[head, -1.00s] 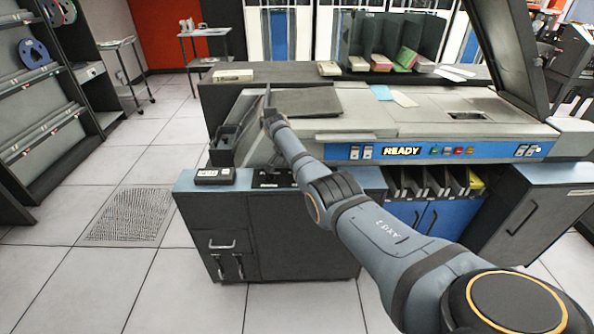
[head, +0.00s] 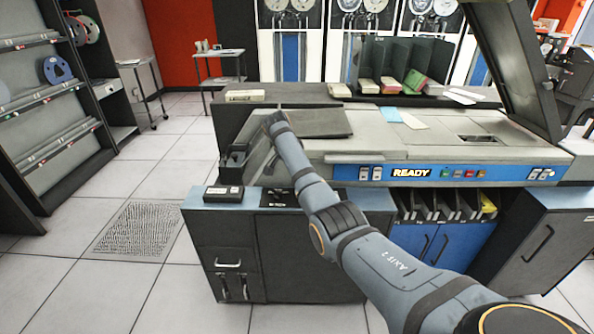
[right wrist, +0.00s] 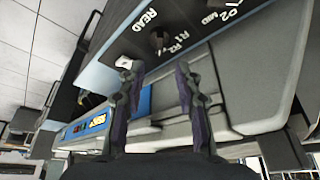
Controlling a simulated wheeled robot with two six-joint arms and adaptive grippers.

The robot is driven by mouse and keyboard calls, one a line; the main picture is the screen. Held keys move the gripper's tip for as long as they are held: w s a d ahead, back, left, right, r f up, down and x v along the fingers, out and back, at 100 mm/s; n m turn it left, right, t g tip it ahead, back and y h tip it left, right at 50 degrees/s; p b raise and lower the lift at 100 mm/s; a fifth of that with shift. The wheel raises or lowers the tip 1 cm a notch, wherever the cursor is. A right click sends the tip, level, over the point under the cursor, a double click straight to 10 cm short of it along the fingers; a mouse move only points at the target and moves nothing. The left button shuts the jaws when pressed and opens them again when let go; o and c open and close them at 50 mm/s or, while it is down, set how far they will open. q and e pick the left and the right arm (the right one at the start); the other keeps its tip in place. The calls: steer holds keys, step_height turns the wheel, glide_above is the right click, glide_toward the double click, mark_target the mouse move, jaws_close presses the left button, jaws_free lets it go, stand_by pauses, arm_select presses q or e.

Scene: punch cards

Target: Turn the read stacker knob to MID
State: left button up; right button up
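In the right wrist view a dark knob (right wrist: 159,40) stands on a dark panel (right wrist: 193,18) with white lettering: READ, R1, R2, MID and a partly cut-off mark. Which mark its pointer faces cannot be told. My right gripper (right wrist: 157,72) is open and empty; its two fingers stand apart just below the knob in the picture, and I cannot tell whether they touch anything. My left gripper is out of view.
A small black box (head: 223,193) sits on the cabinet's blue top left of the plate. The card machine with the lit READY strip (head: 410,172) rises behind and to the right, with its raised dark cover (head: 515,65).

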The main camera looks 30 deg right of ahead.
steer(key=shift+v, duration=1.75)
